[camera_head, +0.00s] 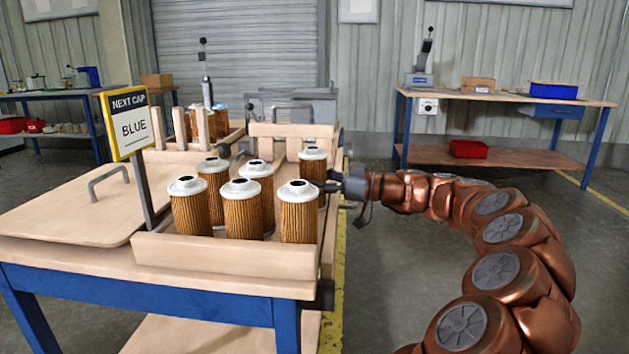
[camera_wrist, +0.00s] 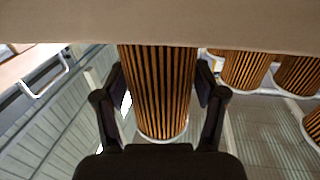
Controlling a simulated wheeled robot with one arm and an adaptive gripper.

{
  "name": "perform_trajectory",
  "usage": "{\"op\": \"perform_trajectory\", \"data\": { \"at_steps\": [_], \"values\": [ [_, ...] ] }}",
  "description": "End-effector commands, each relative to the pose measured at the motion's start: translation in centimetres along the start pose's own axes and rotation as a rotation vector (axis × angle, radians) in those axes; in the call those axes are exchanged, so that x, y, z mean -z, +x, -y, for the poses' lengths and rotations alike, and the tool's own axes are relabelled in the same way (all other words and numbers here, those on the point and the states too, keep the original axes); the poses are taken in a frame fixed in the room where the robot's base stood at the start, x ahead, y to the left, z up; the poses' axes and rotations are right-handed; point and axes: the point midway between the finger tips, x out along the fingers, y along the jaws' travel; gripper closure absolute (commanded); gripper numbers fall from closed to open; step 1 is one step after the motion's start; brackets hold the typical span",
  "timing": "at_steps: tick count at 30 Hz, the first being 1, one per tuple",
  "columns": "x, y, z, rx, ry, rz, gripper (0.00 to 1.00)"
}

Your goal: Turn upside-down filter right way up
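Several tan pleated filters with white caps stand in a low wooden tray (camera_head: 222,277), such as the front right one (camera_head: 299,216) and the front left one (camera_head: 190,213). All show their white caps on top. My gripper (camera_head: 328,187) reaches in from the right at the back right filter (camera_head: 313,168). The wrist view is inverted: this filter (camera_wrist: 158,90) is between my two fingers (camera_wrist: 160,85), white cap toward the picture's bottom. The pads appear to touch both its sides. A beige wall hides its base, so I cannot tell whether it rests on the tray.
Neighbouring filters (camera_wrist: 245,70) stand close to one side. A sign (camera_head: 128,123) reading "NEXT CAP BLUE" and a handled lid (camera_head: 80,212) are on the left of the table. A wooden block wall (camera_head: 290,131) stands behind. A second bench (camera_head: 500,98) is far right.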

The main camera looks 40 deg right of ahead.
Motion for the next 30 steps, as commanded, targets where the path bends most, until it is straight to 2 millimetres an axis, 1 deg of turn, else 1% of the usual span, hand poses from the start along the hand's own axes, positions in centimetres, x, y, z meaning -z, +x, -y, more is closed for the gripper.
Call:
{"op": "perform_trajectory", "data": {
  "at_steps": [1, 5, 14, 17, 20, 23, 30],
  "values": [
    [0.0, 0.0, 0.0, 0.000, 0.000, 0.000, 0.21],
    [0.0, 0.0, 0.0, 0.000, 0.000, 0.000, 0.08],
    [0.0, 0.0, 0.0, 0.000, 0.000, 0.001, 0.08],
    [0.0, -0.4, 0.0, -0.001, -0.001, 0.000, 0.08],
    [0.1, -1.5, -0.1, -0.003, -0.001, -0.002, 0.08],
    [0.1, -3.2, -0.2, -0.007, -0.003, -0.001, 0.08],
    [0.1, -7.8, -0.1, -0.005, -0.001, -0.001, 0.08]
  ]
}}
